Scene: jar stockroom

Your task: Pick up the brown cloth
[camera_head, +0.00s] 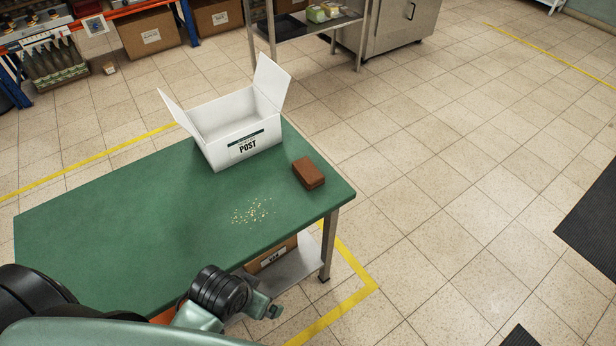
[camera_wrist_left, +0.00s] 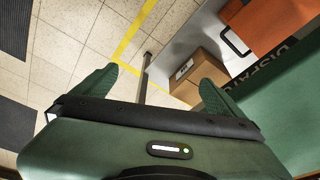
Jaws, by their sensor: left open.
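The brown cloth (camera_head: 308,173) is a folded, block-like bundle lying on the green table (camera_head: 110,228), near its right corner and beside the white box. My left gripper (camera_head: 268,306) is low at the table's front edge, in front of the cloth and well apart from it. In the left wrist view my left gripper (camera_wrist_left: 155,92) has its two green fingers spread wide with nothing between them. The cloth does not show in that view. My right gripper is not in view.
An open white box (camera_head: 240,135) marked POST stands at the table's back edge. Pale crumbs (camera_head: 251,211) lie in front of the cloth. A cardboard box (camera_head: 272,254) sits on the shelf below and also shows in the left wrist view (camera_wrist_left: 200,75).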

